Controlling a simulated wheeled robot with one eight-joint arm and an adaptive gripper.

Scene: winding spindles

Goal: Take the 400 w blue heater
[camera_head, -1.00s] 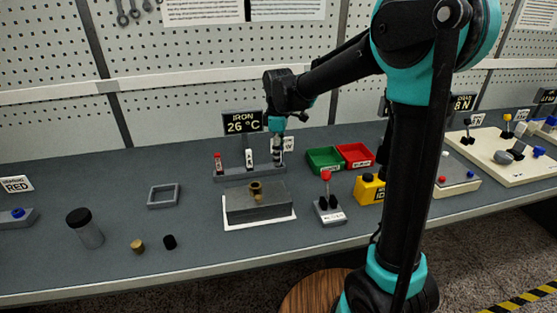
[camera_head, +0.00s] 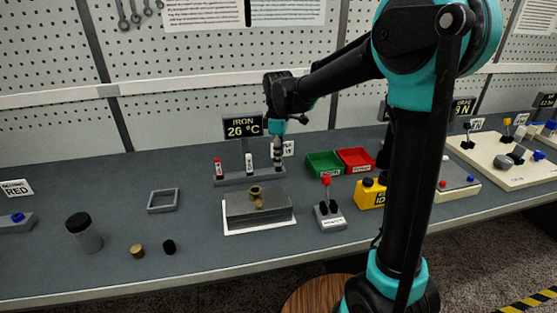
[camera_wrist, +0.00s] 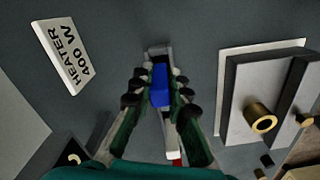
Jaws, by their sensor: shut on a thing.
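The blue heater (camera_wrist: 159,84) stands in the grey rack, between the fingers of my gripper (camera_wrist: 159,92) in the wrist view. My gripper is shut on it. In the head view my gripper (camera_head: 277,150) points down at the right end of the rack (camera_head: 236,180), and its fingers hide the blue heater there. A white card reading "HEATER 400 W" (camera_wrist: 64,56) lies beside the rack in the wrist view. A red heater (camera_head: 218,168) and a white heater (camera_head: 249,163) stand upright in the rack to the left.
A grey block with a brass fitting (camera_head: 258,208) sits in front of the rack. Green (camera_head: 323,165) and red (camera_head: 356,160) bins stand to the right. A red-knobbed lever (camera_head: 327,206) is nearer the front. The sign (camera_head: 243,127) reads "IRON 26 °C".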

